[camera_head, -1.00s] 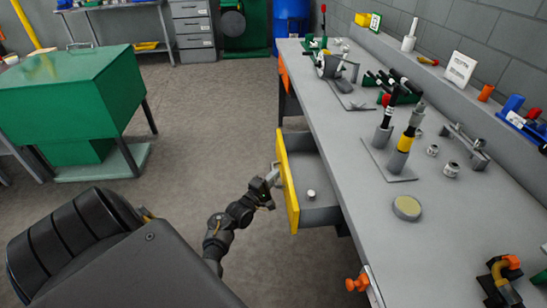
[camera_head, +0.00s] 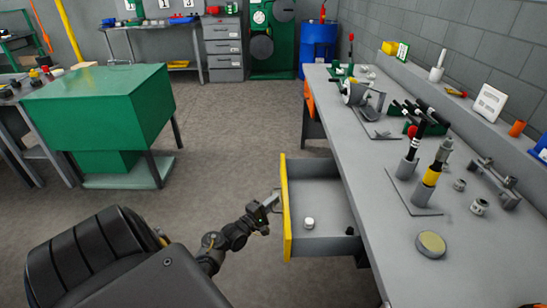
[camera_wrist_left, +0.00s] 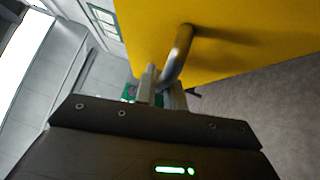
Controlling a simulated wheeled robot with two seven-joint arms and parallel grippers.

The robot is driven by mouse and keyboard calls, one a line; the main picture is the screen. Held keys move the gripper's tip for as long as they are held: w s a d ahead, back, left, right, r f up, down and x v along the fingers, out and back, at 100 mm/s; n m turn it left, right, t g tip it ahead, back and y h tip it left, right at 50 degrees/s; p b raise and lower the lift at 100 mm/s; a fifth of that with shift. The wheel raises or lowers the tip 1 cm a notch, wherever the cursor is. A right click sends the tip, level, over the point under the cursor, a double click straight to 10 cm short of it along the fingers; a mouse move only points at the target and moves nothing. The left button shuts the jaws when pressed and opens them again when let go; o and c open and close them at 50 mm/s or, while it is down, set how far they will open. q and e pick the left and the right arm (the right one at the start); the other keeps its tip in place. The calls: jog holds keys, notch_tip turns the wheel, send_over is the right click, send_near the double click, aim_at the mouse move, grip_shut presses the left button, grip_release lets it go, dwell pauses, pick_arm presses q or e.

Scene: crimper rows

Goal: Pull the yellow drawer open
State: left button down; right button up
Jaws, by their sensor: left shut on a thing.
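The yellow drawer (camera_head: 287,213) sticks out from under the grey workbench, and its grey inside shows. A small white and metal round piece (camera_head: 309,223) lies on the drawer floor. My left gripper (camera_head: 274,198) is at the outer side of the yellow front. In the left wrist view my left gripper (camera_wrist_left: 160,92) is shut on the metal drawer handle (camera_wrist_left: 178,55), which stands out from the yellow front (camera_wrist_left: 230,35). My right gripper is not in view.
The grey workbench (camera_head: 385,215) runs along the right, with crimper tools (camera_head: 432,175) and a round tin (camera_head: 431,244) on top. A green cabinet (camera_head: 105,105) stands at the left. The floor between them is clear.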

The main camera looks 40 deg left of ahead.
pick_arm(q)
jog(key=c, duration=1.5)
grip_release()
jog(key=shift+s+f, duration=0.1)
jog(key=s, duration=0.3)
jog(key=s+f, duration=0.1)
jog(key=s, duration=0.6)
jog(key=shift+s+d+f, duration=0.15)
jog(key=shift+s, duration=0.1)
